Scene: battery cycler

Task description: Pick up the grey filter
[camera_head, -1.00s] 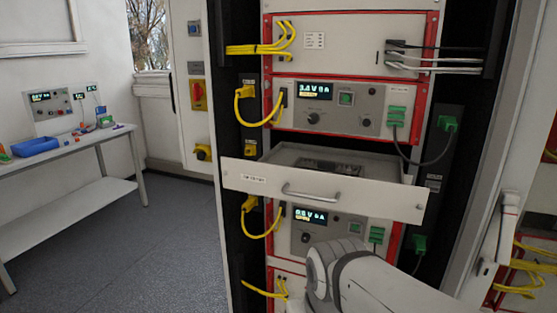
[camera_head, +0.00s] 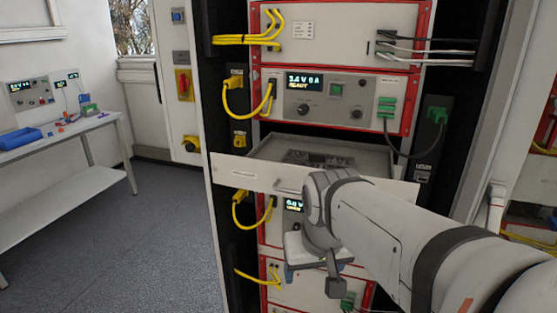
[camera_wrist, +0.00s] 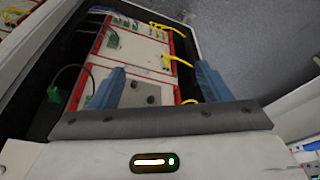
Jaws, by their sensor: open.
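I cannot make out a grey filter for certain in either view. An open drawer (camera_head: 231,172) sticks out of the rack at mid height, with a pale front panel and a grey tray behind it. Dark grey shapes (camera_head: 320,158) lie inside the tray, too small to identify. My gripper (camera_wrist: 160,82) is open and empty, its two blue fingers spread apart in the wrist view.
A power unit (camera_head: 345,102) with a lit display stands above the drawer, and a lower unit (camera_head: 275,233) sits partly behind my arm. Yellow cables (camera_head: 234,108) loop at the left and a green-plugged cable (camera_head: 410,160) hangs at the right. A bench (camera_head: 60,136) stands far left; the floor between is clear.

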